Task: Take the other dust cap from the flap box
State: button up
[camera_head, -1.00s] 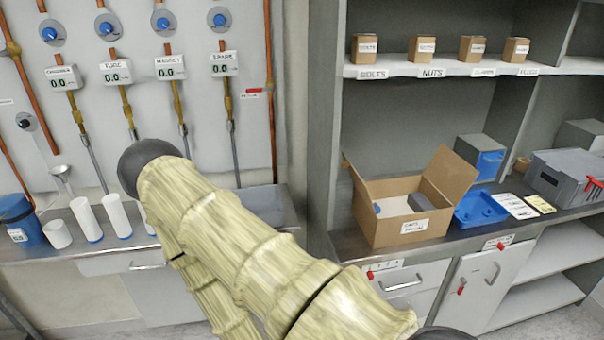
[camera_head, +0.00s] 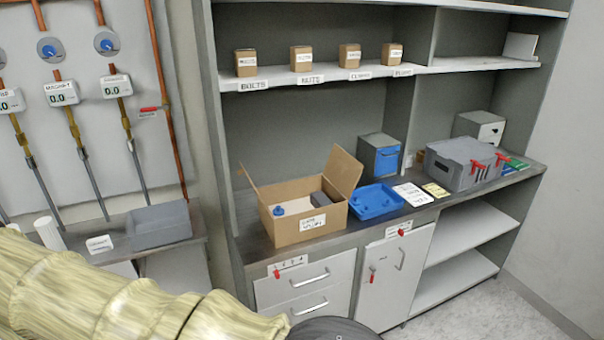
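The flap box (camera_head: 308,224) is a brown cardboard box with its flaps open, standing on the grey counter (camera_head: 250,246). A small blue dust cap (camera_head: 279,211) shows inside it at the left. A dark grey block (camera_head: 326,193) is inside at the right, and the near wall hides part of the floor of the box. A white label is on its front. My pale, covered arm crosses the lower left of the picture, short of the counter. My gripper is not in view.
A blue tray (camera_head: 376,201) with small blue pieces lies right of the box, beside white and yellow cards (camera_head: 413,194). A grey case with red latches (camera_head: 464,162) stands farther right. Small cartons (camera_head: 301,59) line the shelf above. A grey bin (camera_head: 159,226) stands on the left bench.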

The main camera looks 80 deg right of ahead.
aim_at(278, 210)
jog(key=k, duration=0.15)
jog(key=z, duration=1)
